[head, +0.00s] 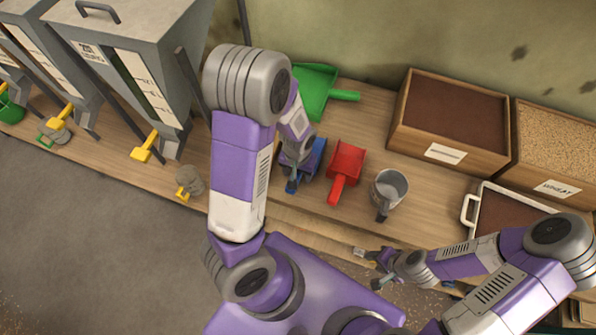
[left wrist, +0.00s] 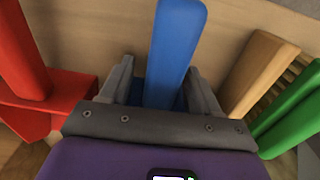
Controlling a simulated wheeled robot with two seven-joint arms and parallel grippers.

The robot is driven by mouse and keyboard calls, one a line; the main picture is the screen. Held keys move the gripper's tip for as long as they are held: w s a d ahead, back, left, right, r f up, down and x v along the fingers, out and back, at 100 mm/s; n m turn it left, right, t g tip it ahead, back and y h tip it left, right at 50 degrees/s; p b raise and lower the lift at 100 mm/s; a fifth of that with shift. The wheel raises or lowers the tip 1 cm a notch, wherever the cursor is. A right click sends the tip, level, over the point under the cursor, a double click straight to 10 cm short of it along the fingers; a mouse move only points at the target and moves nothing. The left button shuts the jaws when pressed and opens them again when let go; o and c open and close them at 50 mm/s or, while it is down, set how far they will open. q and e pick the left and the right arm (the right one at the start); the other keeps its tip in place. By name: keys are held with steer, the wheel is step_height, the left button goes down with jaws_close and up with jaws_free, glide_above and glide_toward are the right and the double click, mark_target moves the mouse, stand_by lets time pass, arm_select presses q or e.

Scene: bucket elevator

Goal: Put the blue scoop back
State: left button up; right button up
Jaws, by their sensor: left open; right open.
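The blue scoop (head: 316,161) lies on the wooden bench, between the green scoop (head: 313,92) and the red scoop (head: 345,168). My left gripper (head: 293,176) is over its handle end and hides part of it. In the left wrist view, the blue handle (left wrist: 174,50) stands between the two open fingers of my left gripper (left wrist: 160,88). A gap shows beside it, and I cannot tell whether a finger touches it. My right gripper (head: 370,266) is open and empty at the bench's front edge, well away from the scoops.
A metal jug (head: 390,186) stands right of the red scoop. Wooden boxes of brown material (head: 452,113) and wheat (head: 555,150) stand at the back right. A white-rimmed tray (head: 515,205) is at the right. Grey hoppers (head: 130,55) with yellow handles stand at the left.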

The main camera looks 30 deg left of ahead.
arm_select(q)
step_height(320, 180, up, 12)
steer(key=p, duration=0.4)
steer(key=shift+s, duration=0.1)
arm_select(e)
step_height(320, 180, up, 4)
steer(key=shift+r, duration=0.1)
